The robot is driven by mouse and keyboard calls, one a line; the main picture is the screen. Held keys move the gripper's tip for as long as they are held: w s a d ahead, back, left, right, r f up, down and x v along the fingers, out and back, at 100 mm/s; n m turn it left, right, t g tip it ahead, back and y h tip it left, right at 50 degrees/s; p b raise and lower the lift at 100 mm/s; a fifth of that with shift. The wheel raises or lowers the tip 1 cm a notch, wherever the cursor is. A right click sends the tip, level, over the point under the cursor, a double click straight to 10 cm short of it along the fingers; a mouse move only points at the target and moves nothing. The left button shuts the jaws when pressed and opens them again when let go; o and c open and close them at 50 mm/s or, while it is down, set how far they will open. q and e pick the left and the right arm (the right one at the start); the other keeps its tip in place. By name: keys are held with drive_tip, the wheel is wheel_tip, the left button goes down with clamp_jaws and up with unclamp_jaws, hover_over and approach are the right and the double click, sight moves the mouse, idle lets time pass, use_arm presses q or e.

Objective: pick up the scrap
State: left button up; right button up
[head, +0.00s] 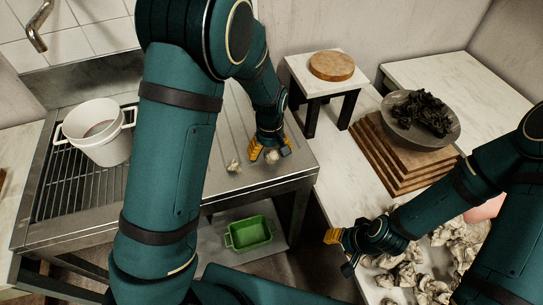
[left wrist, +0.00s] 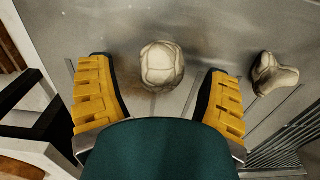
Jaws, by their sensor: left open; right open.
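Two pale clay scraps lie on the steel drainboard. One rounded scrap (head: 271,157) is at my left gripper (head: 270,152), and the other scrap (head: 234,166) lies a little to its left. In the left wrist view the rounded scrap (left wrist: 162,66) sits between and just beyond the open yellow fingers of the left gripper (left wrist: 160,95), with a gap on both sides. The second scrap (left wrist: 272,74) is outside the fingers, to the right. My right gripper (head: 340,252) is open and empty, beside a heap of crumpled pale pieces (head: 430,270) on the right counter.
A white two-handled pot (head: 98,132) stands on the rack at left. A green tray (head: 248,234) is on the shelf below. At right are stacked boards (head: 400,165) under a bowl (head: 390,128) of dark pieces, and a small stand (head: 300,68) with a round board (head: 331,65).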

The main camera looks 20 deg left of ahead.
sight(270, 150)
use_arm(q)
drive_tip(key=shift+f, duration=0.15)
drive_tip(key=c, duration=1.3)
wheel_tip(270, 150, up, 10)
drive_tip(key=p, duration=0.2)
drive_tip(key=shift+p, duration=0.35)
